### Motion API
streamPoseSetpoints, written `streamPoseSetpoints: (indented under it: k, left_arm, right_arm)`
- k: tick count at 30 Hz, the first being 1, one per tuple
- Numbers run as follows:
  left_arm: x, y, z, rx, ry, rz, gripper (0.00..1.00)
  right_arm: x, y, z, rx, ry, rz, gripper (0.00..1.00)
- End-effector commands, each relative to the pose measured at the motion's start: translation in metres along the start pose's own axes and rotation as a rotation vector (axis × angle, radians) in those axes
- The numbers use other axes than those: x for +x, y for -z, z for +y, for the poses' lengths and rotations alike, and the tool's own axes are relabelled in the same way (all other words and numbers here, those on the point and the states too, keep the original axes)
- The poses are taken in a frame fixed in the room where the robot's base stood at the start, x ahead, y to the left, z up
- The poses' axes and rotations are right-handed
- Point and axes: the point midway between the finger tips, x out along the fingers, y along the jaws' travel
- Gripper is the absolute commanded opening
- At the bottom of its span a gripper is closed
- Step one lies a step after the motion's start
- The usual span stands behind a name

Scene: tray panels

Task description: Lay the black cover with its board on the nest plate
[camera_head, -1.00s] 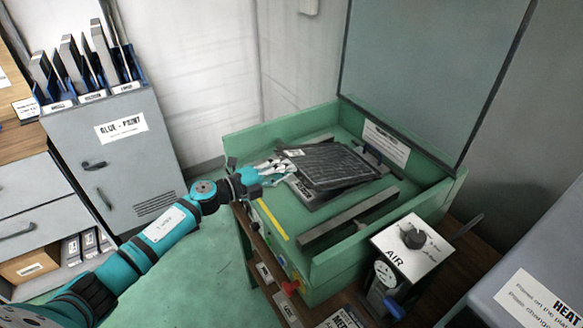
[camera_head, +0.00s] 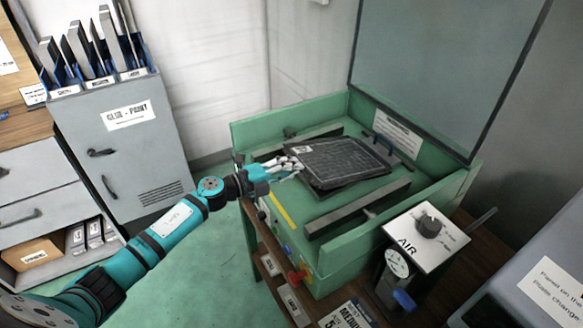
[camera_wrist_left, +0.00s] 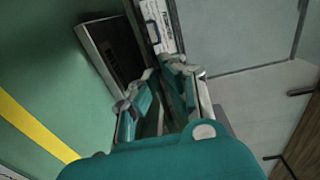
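The black cover (camera_head: 345,161) is a dark, grid-lined panel with a small white label near its left corner. It is over the middle of the green bench. I cannot tell its board apart from it. A dark plate edge, likely the nest plate (camera_wrist_left: 108,45), shows on the green surface in the left wrist view; in the head view the cover hides most of it. My left gripper (camera_head: 287,168) is at the cover's left edge, its fingers (camera_wrist_left: 158,98) closed about the thin panel edge. Whether the cover touches the plate is unclear. My right gripper is out of view.
The green bench (camera_head: 262,130) has raised walls and a grey bar (camera_head: 358,209) in front of the cover. A blue-handled part (camera_head: 392,150) stands at the back right. An AIR box (camera_head: 426,238) is at the front right. A grey cabinet (camera_head: 125,150) stands left.

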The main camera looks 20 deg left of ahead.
Motion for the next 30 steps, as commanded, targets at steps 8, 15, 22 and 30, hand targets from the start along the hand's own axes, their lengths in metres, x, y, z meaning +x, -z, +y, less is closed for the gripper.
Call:
streamPoseSetpoints:
  k: [8,15,22,30]
  left_arm:
    - [0.0,0.0,0.0,0.0,0.001,0.0,0.23]
    - [0.0,0.0,0.0,0.0,0.001,0.0,0.33]
    - [-0.009,0.0,0.001,0.0,-0.002,-0.001,0.33]
    - [-0.063,0.0,0.002,-0.002,-0.004,-0.001,0.33]
  right_arm:
    - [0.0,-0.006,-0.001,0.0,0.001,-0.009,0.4]
    - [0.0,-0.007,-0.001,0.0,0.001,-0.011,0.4]
    - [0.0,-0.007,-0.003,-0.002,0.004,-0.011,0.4]
    - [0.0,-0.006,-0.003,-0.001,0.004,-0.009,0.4]
